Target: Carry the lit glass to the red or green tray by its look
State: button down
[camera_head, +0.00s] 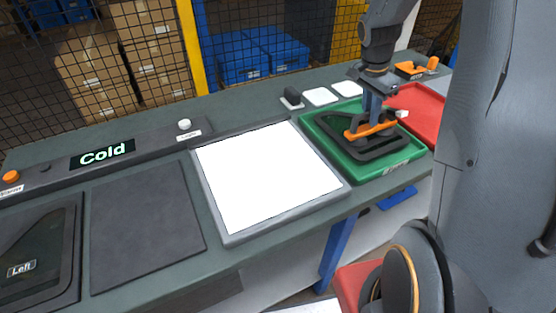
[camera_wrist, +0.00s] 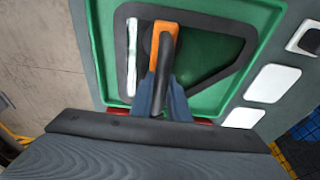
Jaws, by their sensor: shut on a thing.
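The glass (camera_head: 395,147) is a dark-rimmed, clear pane with slanted corners. It is at the green tray (camera_head: 330,147), within its rim; whether it rests on the tray floor or hangs just above cannot be told. In the wrist view the glass (camera_wrist: 232,72) shows green through its middle, inside the green tray (camera_wrist: 270,15). My gripper (camera_head: 370,125) points down, shut on the glass at an orange-and-dark handle; it also shows in the wrist view (camera_wrist: 161,95). The red tray (camera_head: 420,108) lies behind and right, partly hidden by my arm.
The white lit panel (camera_head: 265,175) is bare. A display (camera_head: 102,154) reads "Cold". A dark pad (camera_head: 145,220) is empty, and another pane labelled "Left" (camera_head: 25,245) lies at the left. White squares (camera_head: 320,96) and a dark block (camera_head: 291,96) stand behind the green tray.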

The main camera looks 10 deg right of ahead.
jog(key=shift+f, duration=0.3)
jog(key=c, duration=1.6)
grip_release()
jog(key=shift+b, duration=0.3)
jog(key=shift+s+a+r+b, duration=0.1)
jog(key=shift+a+r+b, duration=0.15)
jog(key=shift+r, duration=1)
jog(key=shift+s+a+r+b, duration=0.1)
jog(key=shift+a+r+b, duration=0.15)
jog(key=shift+r, duration=1.05)
jog(key=shift+a+r+b, duration=0.25)
jog(key=shift+r, duration=1)
